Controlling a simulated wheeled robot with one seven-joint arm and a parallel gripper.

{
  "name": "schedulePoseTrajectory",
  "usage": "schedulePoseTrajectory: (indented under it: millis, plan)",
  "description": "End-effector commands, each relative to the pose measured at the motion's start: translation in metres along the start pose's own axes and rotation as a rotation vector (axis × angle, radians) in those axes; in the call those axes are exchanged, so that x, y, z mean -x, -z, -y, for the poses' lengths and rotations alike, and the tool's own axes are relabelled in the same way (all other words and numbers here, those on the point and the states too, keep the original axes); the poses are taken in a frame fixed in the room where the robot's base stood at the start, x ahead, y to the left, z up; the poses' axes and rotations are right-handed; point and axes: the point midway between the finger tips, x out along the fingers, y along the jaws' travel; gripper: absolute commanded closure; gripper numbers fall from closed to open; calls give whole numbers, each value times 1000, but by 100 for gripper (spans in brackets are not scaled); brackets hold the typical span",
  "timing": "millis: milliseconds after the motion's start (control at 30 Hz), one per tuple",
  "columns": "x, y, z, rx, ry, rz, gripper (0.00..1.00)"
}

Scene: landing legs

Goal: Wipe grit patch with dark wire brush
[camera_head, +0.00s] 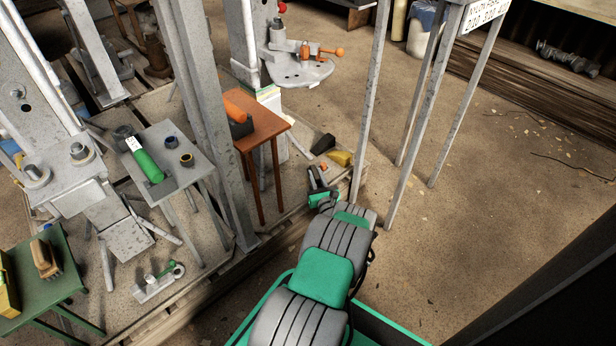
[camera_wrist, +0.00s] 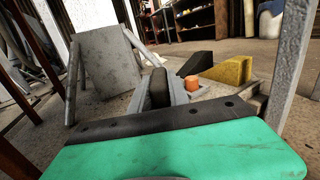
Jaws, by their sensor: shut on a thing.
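My gripper (camera_head: 319,186) is low, in the middle of the head view, at the end of my green and grey arm. In the wrist view my gripper (camera_wrist: 163,92) is shut on a dark, narrow, blunt-ended thing, apparently the dark wire brush (camera_wrist: 159,86). The fingers hide much of it, and I cannot see its bristles. I cannot make out whether it touches anything. I cannot pick out a grit patch in either view.
An orange cylinder (camera_wrist: 192,82), a dark wedge (camera_wrist: 202,62) and a yellow wedge (camera_wrist: 233,70) are just beyond my gripper. A brown table (camera_head: 267,133) stands left, behind it. A tan-handled brush (camera_head: 45,258) lies on a green table (camera_head: 66,276).

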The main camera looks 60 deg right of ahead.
Motion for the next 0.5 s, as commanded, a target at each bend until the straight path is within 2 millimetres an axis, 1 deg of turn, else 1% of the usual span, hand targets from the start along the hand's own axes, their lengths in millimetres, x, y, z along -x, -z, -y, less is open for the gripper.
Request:
schedulePoseTrajectory:
  millis: [33,100,267,500]
  plan:
    - [1,-2,5,-1,6,3,100]
    - [2,-2,8,-3,11,3,100]
    - [3,-6,9,-5,14,3,100]
    - [1,-34,7,-6,11,2,100]
